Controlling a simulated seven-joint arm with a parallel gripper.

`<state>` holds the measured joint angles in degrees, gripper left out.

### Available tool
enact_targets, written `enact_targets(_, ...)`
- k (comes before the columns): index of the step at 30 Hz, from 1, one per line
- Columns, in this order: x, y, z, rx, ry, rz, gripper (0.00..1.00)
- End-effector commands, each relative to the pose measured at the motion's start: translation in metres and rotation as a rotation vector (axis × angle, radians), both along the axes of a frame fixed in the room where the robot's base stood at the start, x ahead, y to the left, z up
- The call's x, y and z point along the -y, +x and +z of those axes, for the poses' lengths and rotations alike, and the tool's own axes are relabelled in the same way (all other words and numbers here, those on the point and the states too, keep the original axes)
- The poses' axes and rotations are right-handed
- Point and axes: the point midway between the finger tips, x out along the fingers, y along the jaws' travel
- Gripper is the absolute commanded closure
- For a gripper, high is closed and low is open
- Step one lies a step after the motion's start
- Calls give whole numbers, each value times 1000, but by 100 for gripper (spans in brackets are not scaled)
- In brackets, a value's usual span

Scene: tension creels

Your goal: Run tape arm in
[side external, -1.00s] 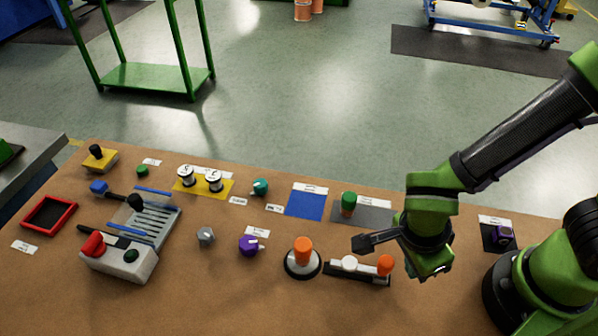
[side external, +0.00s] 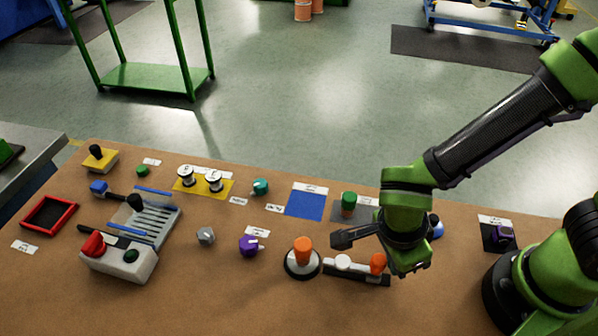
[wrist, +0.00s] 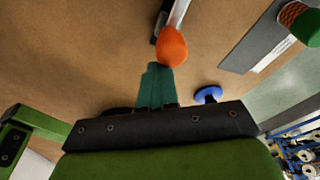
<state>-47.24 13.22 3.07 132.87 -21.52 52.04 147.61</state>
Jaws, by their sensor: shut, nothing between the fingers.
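The tape arm, a pale bar with a round white part (side external: 343,262) and an orange knob (side external: 378,263) at its right end, lies on a dark base at the front middle of the table. My gripper (side external: 411,271) is low, just right of the knob. In the wrist view, the shut teal fingers of my gripper (wrist: 156,68) hold nothing, and their tips are right at the orange knob (wrist: 172,46). They look to be against its side, not around it; exact contact is hard to tell.
An orange knob on a round base (side external: 303,252) stands just left of the tape arm. A green cylinder (side external: 348,204) on a grey mat and a blue knob (side external: 437,227) are behind. A purple part (side external: 503,235) is at right. Bare table lies in front.

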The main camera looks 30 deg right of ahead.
Motion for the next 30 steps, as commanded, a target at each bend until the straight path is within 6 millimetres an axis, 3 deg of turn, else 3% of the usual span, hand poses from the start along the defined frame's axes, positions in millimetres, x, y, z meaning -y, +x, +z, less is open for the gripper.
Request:
enact_targets(19, -14, 14, 0, 1, 1, 0, 100)
enact_targets(30, -6, 6, 0, 0, 0, 0, 100)
